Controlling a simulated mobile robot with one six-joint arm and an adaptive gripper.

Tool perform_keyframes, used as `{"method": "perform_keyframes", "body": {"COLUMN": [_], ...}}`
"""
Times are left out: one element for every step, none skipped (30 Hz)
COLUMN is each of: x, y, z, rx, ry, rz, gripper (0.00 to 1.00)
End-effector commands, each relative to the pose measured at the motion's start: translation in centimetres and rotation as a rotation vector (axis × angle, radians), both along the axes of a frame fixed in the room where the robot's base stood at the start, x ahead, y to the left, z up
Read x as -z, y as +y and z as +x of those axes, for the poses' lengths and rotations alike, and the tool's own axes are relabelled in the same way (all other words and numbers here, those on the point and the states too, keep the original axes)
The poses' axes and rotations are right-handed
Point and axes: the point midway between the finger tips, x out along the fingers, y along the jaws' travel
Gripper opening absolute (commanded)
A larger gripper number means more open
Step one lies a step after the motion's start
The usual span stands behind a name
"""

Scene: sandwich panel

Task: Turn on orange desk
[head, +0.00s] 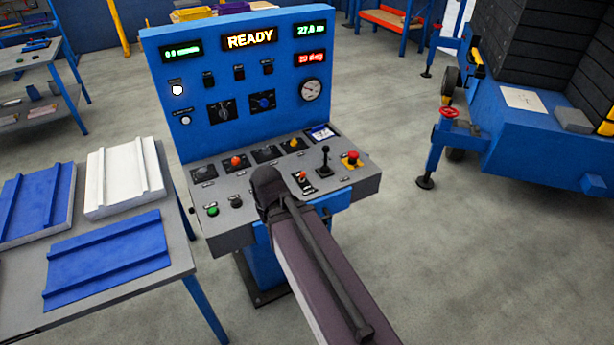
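A control desk stands in the middle of the head view, with a grey sloping top (222,183) and a blue upright panel (180,75). An orange knob (236,161) sits on the left part of the top. A yellow-orange knob (293,143) is farther right, and a small orange-red switch (302,175) is nearer the front. My arm reaches in from the bottom right. Its dark end, my gripper (268,188), is over the front middle of the desk, below and right of the orange knob in the picture. Its fingers cannot be made out.
A red button (352,157), a black lever (325,160) and a green button (212,211) are also on the desk. The panel display (250,39) reads READY. A table (180,255) with blue and white panels stands left.

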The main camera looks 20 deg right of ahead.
Motion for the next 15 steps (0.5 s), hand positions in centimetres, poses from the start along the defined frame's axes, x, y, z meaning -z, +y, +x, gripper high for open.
{"method": "perform_keyframes", "body": {"x": [0.0,0.0,0.0,0.0,0.0,0.1,0.1,0.1,0.1,0.2,0.2,0.3,0.3,0.4,0.5], "y": [0.0,0.0,0.0,-0.1,-0.1,-0.2,-0.2,-0.3,-0.2,-0.2,-0.3,-0.6,-0.7,-1.0,-1.3], "z": [0.0,0.0,0.1,0.1,0.1,0.3,0.4,0.5,0.7,0.9,1.1,1.4,1.6,1.9,2.3], "rx": [0.0,0.001,0.005,0.009,0.015,0.027,0.039,0.055,0.076,0.098,0.125,0.166,0.201,0.239,0.294], "ry": [0.0,0.0,-0.001,-0.001,-0.002,-0.004,-0.006,-0.008,-0.012,-0.014,-0.018,-0.022,-0.026,-0.031,-0.038], "rz": [0.0,0.0,0.0,0.001,0.001,0.002,0.003,0.004,0.006,0.008,0.01,0.013,0.016,0.019,0.025], "gripper": [0.0,0.0,0.0,0.0,0.0,0.0,0.0,0.0,0.0,0.0,0.0,0.0,0.0,0.0,0.0]}}
